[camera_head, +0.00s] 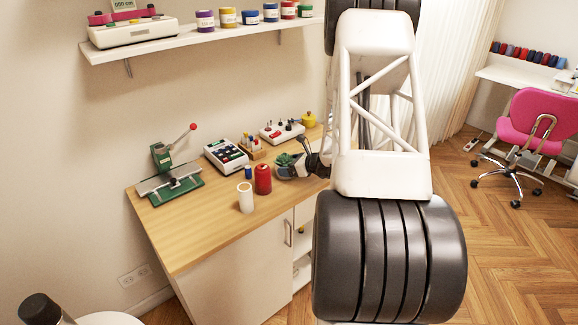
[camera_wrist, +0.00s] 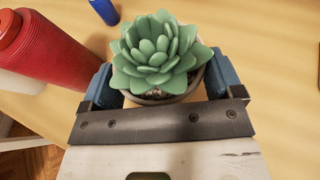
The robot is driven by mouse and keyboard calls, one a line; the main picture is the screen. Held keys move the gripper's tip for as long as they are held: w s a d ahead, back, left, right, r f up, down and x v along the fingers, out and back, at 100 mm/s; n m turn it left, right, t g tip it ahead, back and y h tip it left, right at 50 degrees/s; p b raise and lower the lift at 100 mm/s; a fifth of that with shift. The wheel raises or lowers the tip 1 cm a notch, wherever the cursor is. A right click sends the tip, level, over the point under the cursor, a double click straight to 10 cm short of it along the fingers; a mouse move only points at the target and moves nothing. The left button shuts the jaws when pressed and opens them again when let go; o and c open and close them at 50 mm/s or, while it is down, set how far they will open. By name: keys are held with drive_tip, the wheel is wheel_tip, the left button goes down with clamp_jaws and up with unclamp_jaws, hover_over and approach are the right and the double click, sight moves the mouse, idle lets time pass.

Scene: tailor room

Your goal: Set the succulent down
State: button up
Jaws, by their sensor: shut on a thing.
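The succulent (camera_wrist: 157,55) is a green rosette plant in a small grey pot. In the wrist view, it sits between the blue-padded fingers of my gripper (camera_wrist: 160,90), which is shut on the pot. In the head view, the succulent (camera_head: 285,160) shows at the right part of the wooden worktop (camera_head: 215,225), just right of the red spool. My gripper (camera_head: 300,165) reaches it from the right, partly hidden by my own arm. Whether the pot's base touches the worktop cannot be told.
A red spool (camera_head: 263,180) stands close left of the succulent, with a white spool (camera_head: 245,198) and a small blue spool (camera_head: 248,172) nearby. A green press (camera_head: 170,180) stands left. The worktop's front left is clear.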

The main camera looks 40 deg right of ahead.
drive_tip(key=o, duration=0.9)
drive_tip(key=shift+r, duration=0.1)
drive_tip(key=v, duration=1.2)
drive_tip(key=shift+d, duration=0.1)
